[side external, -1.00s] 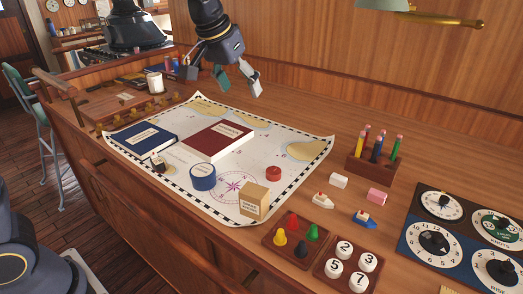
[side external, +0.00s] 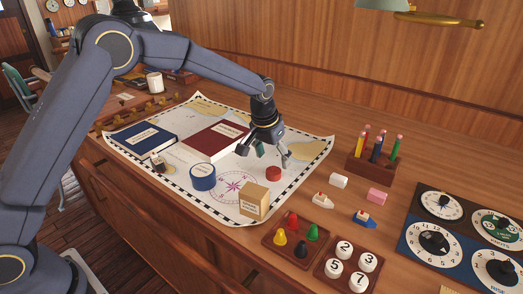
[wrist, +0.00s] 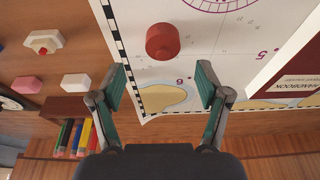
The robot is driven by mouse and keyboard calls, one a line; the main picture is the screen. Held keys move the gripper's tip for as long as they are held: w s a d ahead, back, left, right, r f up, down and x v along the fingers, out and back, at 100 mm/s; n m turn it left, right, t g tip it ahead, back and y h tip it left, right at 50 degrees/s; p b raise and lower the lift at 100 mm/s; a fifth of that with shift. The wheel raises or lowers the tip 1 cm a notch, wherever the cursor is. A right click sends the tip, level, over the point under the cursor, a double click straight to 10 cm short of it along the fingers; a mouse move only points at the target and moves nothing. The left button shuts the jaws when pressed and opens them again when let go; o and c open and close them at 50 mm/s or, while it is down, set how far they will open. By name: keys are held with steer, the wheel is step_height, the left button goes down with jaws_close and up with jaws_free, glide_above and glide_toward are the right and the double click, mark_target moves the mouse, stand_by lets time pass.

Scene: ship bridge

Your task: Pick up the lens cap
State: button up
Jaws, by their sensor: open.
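A small round red piece (side external: 273,174), likely the lens cap, lies on the right part of the white sea chart (side external: 240,207). In the wrist view the red piece (wrist: 162,42) sits ahead of my fingertips, roughly centred between them sideways. My gripper (side external: 271,155) is low over the chart, just behind the red piece. In the wrist view my gripper (wrist: 160,86) is open, with its fingers wide apart and nothing between them. I cannot tell its exact height above the chart.
A pencil holder (side external: 371,167), small erasers and toy boats stand to the right.

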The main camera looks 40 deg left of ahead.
mark_target(273, 168)
steer(key=x, duration=0.5)
steer(key=shift+s+a+f, duration=0.15)
steer(key=shift+a+f, duration=0.05)
steer(key=shift+c, duration=0.2)
steer(key=c, duration=0.8)
